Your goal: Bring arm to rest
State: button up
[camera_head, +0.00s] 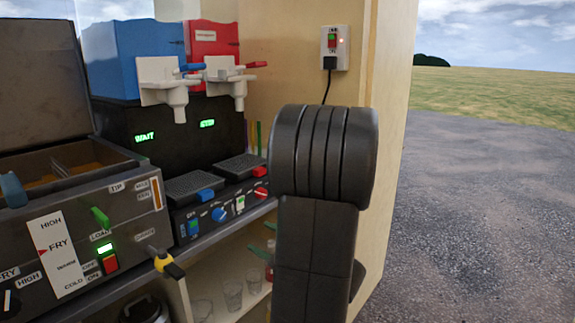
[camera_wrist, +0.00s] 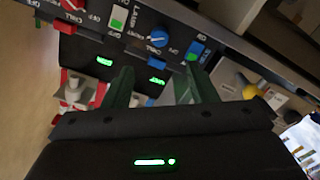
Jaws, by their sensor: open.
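My gripper (camera_wrist: 159,80) shows in the wrist view as two dark green fingers standing apart, with nothing between them. In the head view my dark arm (camera_head: 322,165) rises in front of the counter's right end. Two small green tips (camera_head: 263,240) show at its left edge, in front of the shelf opening; the rest of the gripper is hidden behind the arm. The wrist view looks at the drinks machine's control panel (camera_wrist: 135,30) upside down.
A drinks machine with a blue tank (camera_head: 125,55) and a red tank (camera_head: 212,40) stands on the counter. The fryer (camera_head: 75,250) is at left. A wall switch (camera_head: 333,48) has a cable running down behind my arm. Glasses (camera_head: 233,296) stand on the lower shelf. Open asphalt (camera_head: 480,200) lies right.

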aim_at(223, 217)
jog(key=b+x, duration=0.1)
jog(key=x, duration=1.3)
jog(key=shift+d+n+b, duration=0.15)
jog(key=shift+n+b, duration=0.55)
jog(key=shift+n, duration=0.4)
jog(key=n+b, duration=0.2)
jog(key=n, duration=0.3)
jog(key=n+b, duration=0.1)
jog(key=n, duration=0.3)
jog(key=shift+r+n, duration=0.15)
jog(key=shift+n, duration=0.15)
jog(key=shift+r+n, duration=0.1)
jog(key=shift+n, duration=1.5)
